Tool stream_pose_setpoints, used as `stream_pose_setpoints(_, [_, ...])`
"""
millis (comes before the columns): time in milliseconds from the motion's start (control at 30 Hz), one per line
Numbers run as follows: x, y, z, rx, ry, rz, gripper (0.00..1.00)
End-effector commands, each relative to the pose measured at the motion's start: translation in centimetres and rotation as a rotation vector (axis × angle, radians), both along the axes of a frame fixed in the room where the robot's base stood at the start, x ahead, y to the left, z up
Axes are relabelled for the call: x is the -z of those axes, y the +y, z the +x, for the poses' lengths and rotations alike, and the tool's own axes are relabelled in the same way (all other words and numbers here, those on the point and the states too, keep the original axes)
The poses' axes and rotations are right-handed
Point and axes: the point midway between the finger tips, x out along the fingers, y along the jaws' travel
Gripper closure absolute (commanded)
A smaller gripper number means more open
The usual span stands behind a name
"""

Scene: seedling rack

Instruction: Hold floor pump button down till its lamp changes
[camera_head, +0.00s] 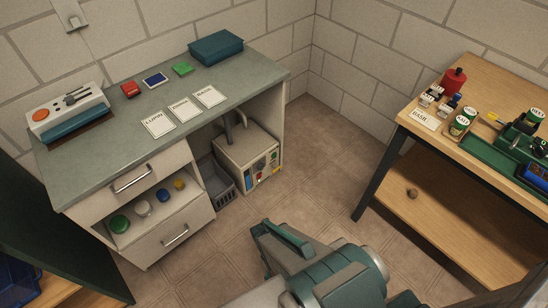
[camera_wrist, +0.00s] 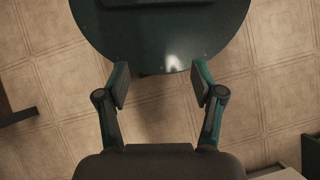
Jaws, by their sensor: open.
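A beige box-shaped floor unit (camera_head: 240,151), which looks like the pump, stands on the floor in the open bay under the grey-green counter. A dark pipe rises from its top. Its right face carries a control panel (camera_head: 258,169) with small coloured parts; which is the button, which the lamp, and whether the lamp is lit are too small to tell. My gripper (camera_head: 279,241) is over the open floor, in front and to the right of the unit, apart from it. In the wrist view my gripper (camera_wrist: 160,84) is open and empty, its two fingers spread over floor tiles.
A grey crate (camera_head: 216,181) stands left of the unit. An open drawer (camera_head: 164,214) with coloured lids juts out from the counter (camera_head: 110,170). A wooden bench (camera_head: 488,83) with a lower shelf stands at right. The tiled floor between is clear.

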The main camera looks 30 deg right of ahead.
Motion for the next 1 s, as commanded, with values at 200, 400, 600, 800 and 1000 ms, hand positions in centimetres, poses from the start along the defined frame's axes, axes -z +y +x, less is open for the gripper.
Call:
stream_pose_setpoints(200, [0.00, 0.00, 0.00, 0.000, 0.000, 0.000, 0.33])
stream_pose_setpoints(400, [0.00, 0.00, 0.00, 0.000, 0.000, 0.000, 0.54])
stream_pose_setpoints(600, [0.00, 0.00, 0.00, 0.000, 0.000, 0.000, 0.88])
stream_pose_setpoints(800, [0.00, 0.00, 0.00, 0.000, 0.000, 0.000, 1.00])
stream_pose_setpoints(1000, [0.00, 0.00, 0.00, 0.000, 0.000, 0.000, 1.00])
